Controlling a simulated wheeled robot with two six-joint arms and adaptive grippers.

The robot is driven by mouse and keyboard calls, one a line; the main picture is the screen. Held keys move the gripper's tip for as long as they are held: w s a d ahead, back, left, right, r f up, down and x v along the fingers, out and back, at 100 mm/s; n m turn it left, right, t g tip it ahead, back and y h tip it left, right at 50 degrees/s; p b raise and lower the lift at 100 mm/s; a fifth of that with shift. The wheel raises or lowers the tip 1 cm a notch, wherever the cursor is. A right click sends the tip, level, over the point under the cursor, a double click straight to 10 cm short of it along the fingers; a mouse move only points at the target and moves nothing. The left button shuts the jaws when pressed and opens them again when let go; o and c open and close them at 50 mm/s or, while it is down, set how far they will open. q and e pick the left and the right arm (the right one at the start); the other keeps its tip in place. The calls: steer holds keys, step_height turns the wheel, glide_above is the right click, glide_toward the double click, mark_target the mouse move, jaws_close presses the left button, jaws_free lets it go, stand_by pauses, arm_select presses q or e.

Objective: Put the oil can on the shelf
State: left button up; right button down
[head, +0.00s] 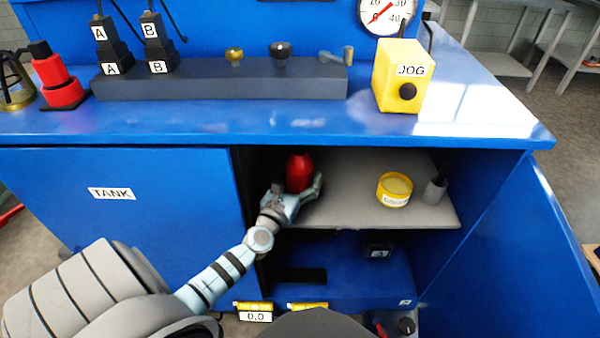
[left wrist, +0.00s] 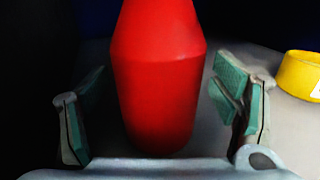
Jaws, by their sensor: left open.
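The oil can (head: 299,171) is red and stands upright on the grey shelf (head: 340,212) inside the open blue cabinet, near the shelf's left side. In the left wrist view the oil can (left wrist: 158,75) fills the middle, its top cut off by the frame. My left gripper (head: 299,188) is open around the can. Its green-padded fingers (left wrist: 160,95) stand one on each side, with a visible gap at both sides. The can's base appears to rest on the shelf. My right gripper is not in view.
A yellow round container (head: 394,190) and a small grey bottle with a dark top (head: 435,190) stand on the shelf's right. The cabinet door (head: 500,250) hangs open at right; the TANK panel (head: 120,200) borders the left. The shelf's middle is clear.

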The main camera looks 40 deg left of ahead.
mark_target(295, 182)
arm_select(q)
steer(key=v, duration=0.6)
steer(key=shift+s+r, duration=0.1)
steer(key=shift+s, duration=0.15)
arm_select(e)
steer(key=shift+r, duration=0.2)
